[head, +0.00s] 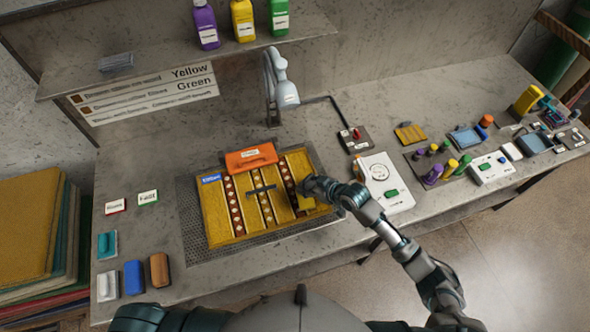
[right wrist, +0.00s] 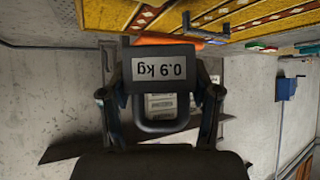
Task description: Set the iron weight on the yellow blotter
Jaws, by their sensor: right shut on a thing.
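The iron weight (right wrist: 163,88) is a dark block with a "0.9 kg" label and a loop handle. It fills the middle of the right wrist view, between the two fingers of my right gripper (right wrist: 160,97). The right gripper (head: 308,187) is shut on the weight at the right part of the striped yellow rug (head: 222,222); I cannot tell whether the weight touches the rug. In the head view the weight is mostly unclear beside the dark fingers. A small yellow pad (head: 411,134) lies on the bench behind the white device; it may be the blotter. My left gripper is out of view.
An orange labelled block (head: 251,158) sits at the rug's back edge, and a dark bar (head: 262,189) lies mid-rug. A tap (head: 284,90) stands behind. A white device (head: 384,182) and several small bottles are to the right. Brushes (head: 134,278) lie at left.

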